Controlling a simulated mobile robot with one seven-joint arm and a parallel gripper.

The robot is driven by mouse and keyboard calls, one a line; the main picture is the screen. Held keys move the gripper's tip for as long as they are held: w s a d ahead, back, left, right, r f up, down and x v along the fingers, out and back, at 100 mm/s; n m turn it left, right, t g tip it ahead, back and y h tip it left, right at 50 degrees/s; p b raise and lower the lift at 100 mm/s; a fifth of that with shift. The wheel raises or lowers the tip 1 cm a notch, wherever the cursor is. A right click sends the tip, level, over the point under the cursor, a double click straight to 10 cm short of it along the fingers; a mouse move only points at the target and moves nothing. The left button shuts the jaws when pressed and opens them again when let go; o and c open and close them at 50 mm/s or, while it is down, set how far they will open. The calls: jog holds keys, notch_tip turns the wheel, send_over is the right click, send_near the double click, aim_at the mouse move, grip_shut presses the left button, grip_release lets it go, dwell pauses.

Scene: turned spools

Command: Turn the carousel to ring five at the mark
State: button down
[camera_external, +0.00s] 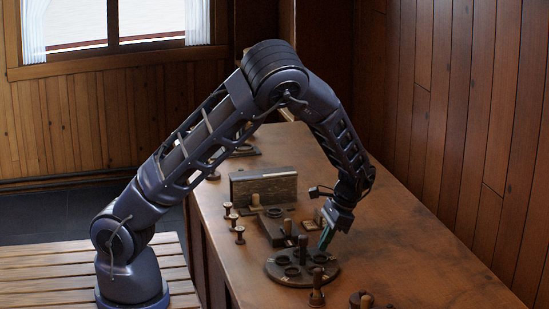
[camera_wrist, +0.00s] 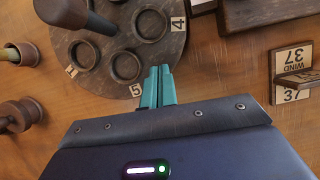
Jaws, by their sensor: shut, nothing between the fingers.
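The carousel is a dark round disc (camera_external: 308,281) with several ring-shaped recesses, lying on the bench. It fills the top left of the wrist view (camera_wrist: 166,48), where rim labels 1, 5 and 4 show. The ring by label 5 (camera_wrist: 126,67) looks empty and lies closest to my fingers. A dark upright peg (camera_external: 303,248) stands on the disc; it also shows in the wrist view (camera_wrist: 62,10). My gripper (camera_external: 325,240) has teal fingers that are shut and empty, by the disc's rim near label 5 (camera_wrist: 158,86). I cannot tell whether they touch it. I cannot make out the mark.
A block lettered 37 WIND (camera_wrist: 293,62) is at the wrist view's right. A box-like block (camera_external: 263,187) stands behind. The bench is clear to the right.

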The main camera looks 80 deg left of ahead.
aim_at(311, 251)
jog(key=shift+s, duration=0.95)
jog(key=shift+a, duration=0.15)
jog(key=shift+s+a+n+h, duration=0.4)
jog(key=shift+s+n, duration=0.1)
jog(key=shift+n, duration=0.5)
jog(key=shift+s+a+n, duration=0.15)
jog(key=shift+s+n, duration=0.05)
jog(key=shift+n, duration=0.2)
